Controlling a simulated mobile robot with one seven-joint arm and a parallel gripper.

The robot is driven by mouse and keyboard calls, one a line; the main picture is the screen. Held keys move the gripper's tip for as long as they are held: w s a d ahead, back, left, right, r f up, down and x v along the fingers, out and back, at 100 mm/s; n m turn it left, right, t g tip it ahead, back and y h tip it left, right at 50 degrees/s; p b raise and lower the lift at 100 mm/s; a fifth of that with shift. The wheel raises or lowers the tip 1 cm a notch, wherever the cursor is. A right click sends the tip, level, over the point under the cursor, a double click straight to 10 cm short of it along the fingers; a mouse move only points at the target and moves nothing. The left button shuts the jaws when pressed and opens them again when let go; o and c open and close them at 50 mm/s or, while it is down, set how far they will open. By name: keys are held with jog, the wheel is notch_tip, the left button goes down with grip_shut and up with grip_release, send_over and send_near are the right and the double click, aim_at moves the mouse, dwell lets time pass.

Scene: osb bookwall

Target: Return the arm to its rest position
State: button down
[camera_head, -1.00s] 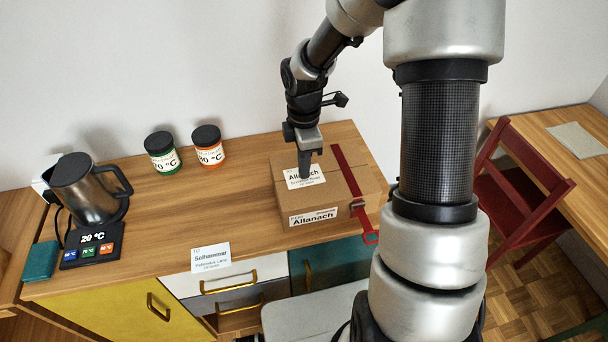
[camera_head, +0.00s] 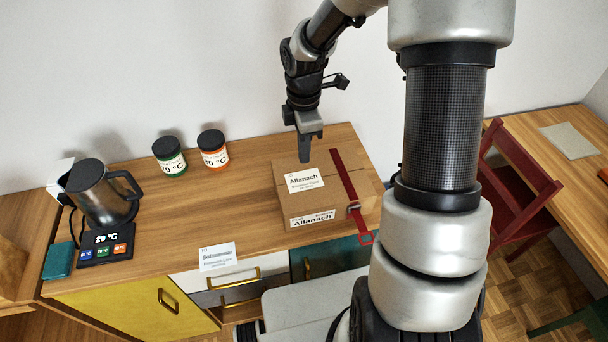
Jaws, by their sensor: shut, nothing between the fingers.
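My gripper (camera_head: 305,158) points down at the end of my arm. It is shut and empty. It is in front of or above the back part of a cardboard box (camera_head: 268,193) on the wooden sideboard; I cannot tell the exact gap. The box carries white labels reading "Allanach", and a red strap (camera_head: 347,180) runs along its right side. My arm reaches over from the upper right, and its thick column fills the right middle of the view.
A kettle (camera_head: 99,195) on its base stands at the sideboard's left. Green-labelled (camera_head: 170,156) and orange-labelled (camera_head: 213,149) jars stand at the back. A white card (camera_head: 218,257) is at the front edge. A red chair (camera_head: 513,190) and desk (camera_head: 540,135) are right.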

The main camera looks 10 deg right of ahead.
jog(key=shift+r, duration=0.1)
dwell(0.4)
jog(key=s+r+m+t, duration=0.5)
jog(key=s+r+m, duration=1.3)
jog(key=s+r, duration=0.2)
notch_tip(320, 180, up, 2)
jog(key=shift+r+t, duration=0.15)
jog(key=shift+t, duration=0.15)
